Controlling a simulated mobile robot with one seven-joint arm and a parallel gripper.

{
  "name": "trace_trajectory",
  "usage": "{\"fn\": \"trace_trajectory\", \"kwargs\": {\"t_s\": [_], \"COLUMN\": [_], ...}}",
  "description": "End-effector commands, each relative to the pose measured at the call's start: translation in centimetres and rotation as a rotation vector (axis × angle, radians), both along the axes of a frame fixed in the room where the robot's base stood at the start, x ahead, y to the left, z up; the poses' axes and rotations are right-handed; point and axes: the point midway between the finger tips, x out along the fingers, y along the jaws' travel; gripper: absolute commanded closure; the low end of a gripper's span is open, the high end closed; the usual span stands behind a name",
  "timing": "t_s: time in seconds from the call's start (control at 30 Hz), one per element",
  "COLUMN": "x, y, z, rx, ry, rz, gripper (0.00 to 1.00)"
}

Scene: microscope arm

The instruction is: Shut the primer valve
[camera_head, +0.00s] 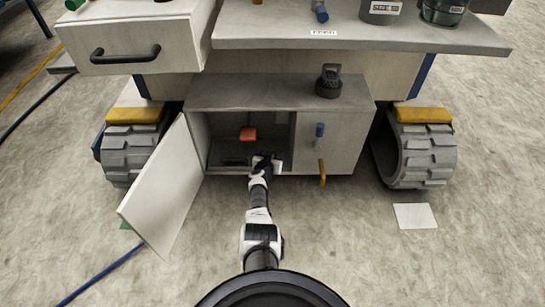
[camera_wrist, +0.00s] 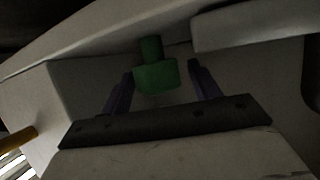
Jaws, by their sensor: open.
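In the wrist view a green block-shaped handle (camera_wrist: 155,77) sits on a short green stem under a pale surface. It may be the primer valve; no label shows. My gripper (camera_wrist: 160,69) is open, with one dark finger on each side of the green handle and gaps visible between. In the head view my gripper (camera_head: 266,163) is at the front opening of the low grey cabinet (camera_head: 270,92). The green handle cannot be made out there. An orange block (camera_head: 248,133) shows inside the cabinet, behind my gripper.
The cabinet's left door (camera_head: 165,190) stands open, left of my arm. A blue knob (camera_head: 320,130) and a yellow handle (camera_head: 322,172) are on the right front panel. A drawer (camera_head: 140,40) and a shelf (camera_head: 370,32) overhang above. Treaded wheels (camera_head: 425,155) flank the cabinet.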

Motion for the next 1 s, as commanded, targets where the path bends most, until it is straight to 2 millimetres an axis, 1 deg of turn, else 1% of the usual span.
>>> {"fn": "trace_trajectory", "kwargs": {"t_s": [0.17, 0.27, 0.5, 0.53, 0.67, 1.0], "x": [0.00, 0.00, -0.02, -0.02, 0.07, 0.06], "y": [0.00, 0.01, 0.02, 0.02, 0.04, -0.06], "z": [0.04, 0.04, 0.02, 0.02, -0.02, -0.18], "rx": [0.000, 0.000, 0.000, 0.000, 0.001, 0.002], "ry": [0.000, 0.000, 0.000, 0.000, 0.001, -0.002], "rz": [0.000, 0.000, 0.000, 0.000, -0.022, -0.239], "gripper": [0.38, 0.50, 0.81, 0.83, 0.83, 0.83]}}
